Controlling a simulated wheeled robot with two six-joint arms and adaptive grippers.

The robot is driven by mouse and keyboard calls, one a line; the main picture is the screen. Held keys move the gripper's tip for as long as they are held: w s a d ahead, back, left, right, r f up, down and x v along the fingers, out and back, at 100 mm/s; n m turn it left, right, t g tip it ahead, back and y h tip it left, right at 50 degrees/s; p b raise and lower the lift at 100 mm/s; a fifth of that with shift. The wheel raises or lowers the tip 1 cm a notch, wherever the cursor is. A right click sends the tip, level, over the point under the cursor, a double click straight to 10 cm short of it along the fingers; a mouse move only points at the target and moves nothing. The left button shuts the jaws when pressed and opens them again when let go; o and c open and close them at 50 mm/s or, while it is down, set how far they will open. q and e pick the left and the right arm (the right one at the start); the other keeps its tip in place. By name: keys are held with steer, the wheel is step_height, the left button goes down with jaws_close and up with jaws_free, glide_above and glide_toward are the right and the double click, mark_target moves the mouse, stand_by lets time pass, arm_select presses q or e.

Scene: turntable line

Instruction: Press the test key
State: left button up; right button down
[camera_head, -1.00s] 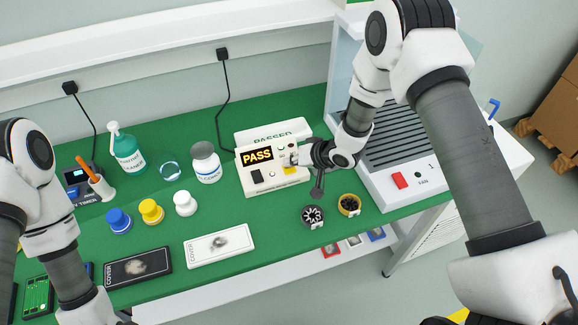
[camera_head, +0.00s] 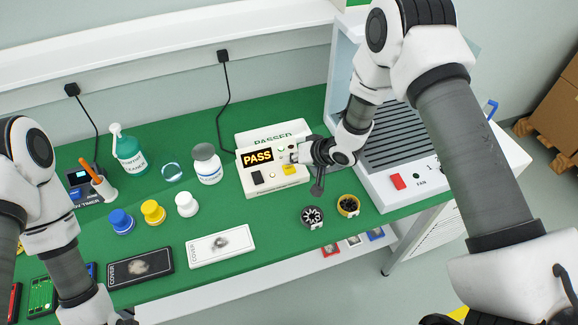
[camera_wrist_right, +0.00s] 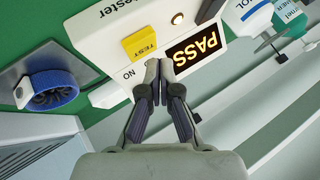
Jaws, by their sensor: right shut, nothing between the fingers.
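The tester (camera_head: 262,187) is a cream box on the green bench, its display (camera_head: 257,157) lit with PASS. Its yellow test key (camera_head: 289,169) is on the right of its face; it also shows in the right wrist view (camera_wrist_right: 139,43), marked TEST. My right gripper (camera_head: 296,153) is shut and empty at the tester's right side, close to the key. In the right wrist view its fingertips (camera_wrist_right: 158,66) appear beside the key, between it and the display, not covering it. My left arm comes in at left; its gripper is out of frame.
A white bottle (camera_head: 207,165) stands left of the tester. Two small round holders (camera_head: 312,216) (camera_head: 348,205) are in front of it, right of centre. A fan unit (camera_head: 418,183) stands to the right. Two cover plates (camera_head: 221,246) (camera_head: 139,267) lie at the front left.

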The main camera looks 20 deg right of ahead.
mark_target(292, 169)
steer(key=shift+r, duration=0.1)
step_height(292, 169, up, 5)
steer(key=p, duration=0.4)
steer(key=shift+d, duration=0.1)
stand_by(0.7)
